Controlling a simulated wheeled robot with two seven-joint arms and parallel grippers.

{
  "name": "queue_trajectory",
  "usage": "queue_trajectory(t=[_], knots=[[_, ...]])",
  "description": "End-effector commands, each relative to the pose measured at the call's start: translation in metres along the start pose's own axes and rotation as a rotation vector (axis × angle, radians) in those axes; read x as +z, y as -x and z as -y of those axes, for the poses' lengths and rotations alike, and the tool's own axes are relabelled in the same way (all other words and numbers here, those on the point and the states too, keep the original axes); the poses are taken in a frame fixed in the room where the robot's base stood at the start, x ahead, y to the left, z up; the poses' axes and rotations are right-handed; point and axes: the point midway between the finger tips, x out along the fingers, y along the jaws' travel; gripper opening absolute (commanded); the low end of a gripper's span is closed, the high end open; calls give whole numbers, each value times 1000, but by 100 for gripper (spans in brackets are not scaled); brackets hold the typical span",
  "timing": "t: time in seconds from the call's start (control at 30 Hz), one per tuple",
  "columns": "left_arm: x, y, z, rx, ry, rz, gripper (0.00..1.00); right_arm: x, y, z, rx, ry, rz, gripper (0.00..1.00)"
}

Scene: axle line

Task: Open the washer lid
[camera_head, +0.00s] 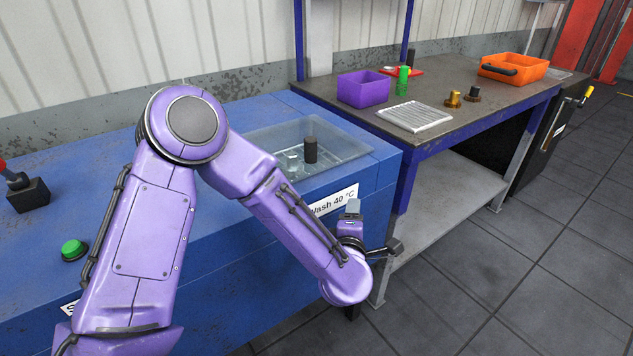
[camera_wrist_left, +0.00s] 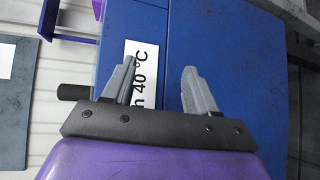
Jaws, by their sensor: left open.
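The washer (camera_head: 245,112) is a blue cabinet on the left in the head view, with a "Wash 40 °C" label on its front. Its clear lid (camera_head: 350,146) looks shut over the basin, and a black knob (camera_head: 310,149) stands upright on it. The knob (camera_wrist_left: 73,92) also shows at the left in the left wrist view, outside the jaws. My left gripper (camera_wrist_left: 159,68) is open and empty, facing the blue front by the label (camera_wrist_left: 146,78). In the head view the left gripper (camera_head: 353,210) is partly hidden by its own wrist. My right gripper is not in view.
A green button (camera_head: 74,249) and a red-tipped lever (camera_head: 25,188) sit on the washer's left top. A workbench (camera_head: 440,126) to the right holds a purple bin (camera_head: 363,88), a white rack (camera_head: 414,116), brass and brown parts, and an orange crate (camera_head: 513,68). The floor in front is clear.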

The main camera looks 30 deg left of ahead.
Motion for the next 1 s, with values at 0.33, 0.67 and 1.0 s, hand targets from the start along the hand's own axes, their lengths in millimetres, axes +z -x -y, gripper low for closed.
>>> queue_trajectory(t=[0.33,0.67,1.0], knots=[[-46,11,-130,554,1455,-245,58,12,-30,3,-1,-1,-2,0],[-76,-38,-142,567,1490,-252,58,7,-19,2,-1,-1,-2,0],[-96,-77,-149,564,1485,-246,58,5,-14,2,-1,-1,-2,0]])
